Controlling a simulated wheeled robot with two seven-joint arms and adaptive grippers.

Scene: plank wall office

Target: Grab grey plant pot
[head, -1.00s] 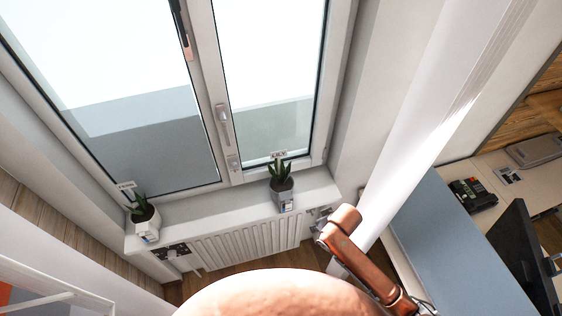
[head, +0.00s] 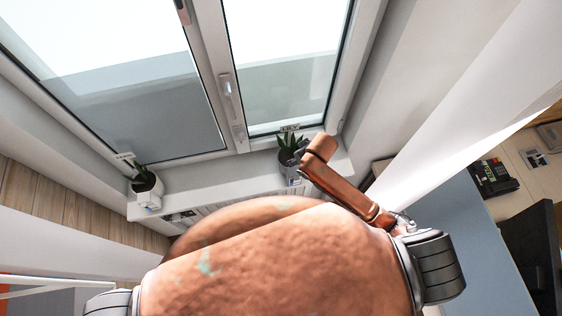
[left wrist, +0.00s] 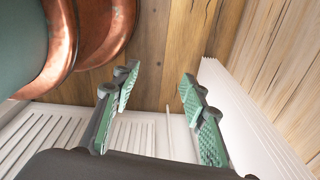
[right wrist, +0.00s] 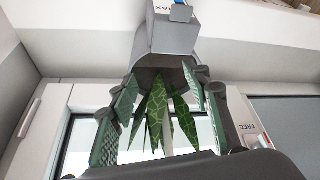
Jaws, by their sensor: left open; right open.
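The grey plant pot (head: 287,167) with a spiky green plant stands on the window sill, right of centre in the head view, partly covered by my copper right arm. In the right wrist view the grey pot (right wrist: 172,42) shows upside down, beyond my right gripper (right wrist: 168,92). That gripper is open. The plant's leaves (right wrist: 160,115) lie between its fingers, and I see no clear grip on the pot. My left gripper (left wrist: 160,90) is open and empty, over wooden floor and a white radiator. Neither gripper shows clearly in the head view.
A white pot (head: 149,192) with a similar plant stands at the sill's left end. The window frame (head: 232,100) rises behind the sill (head: 220,178). The radiator (left wrist: 140,133) lies below the sill.

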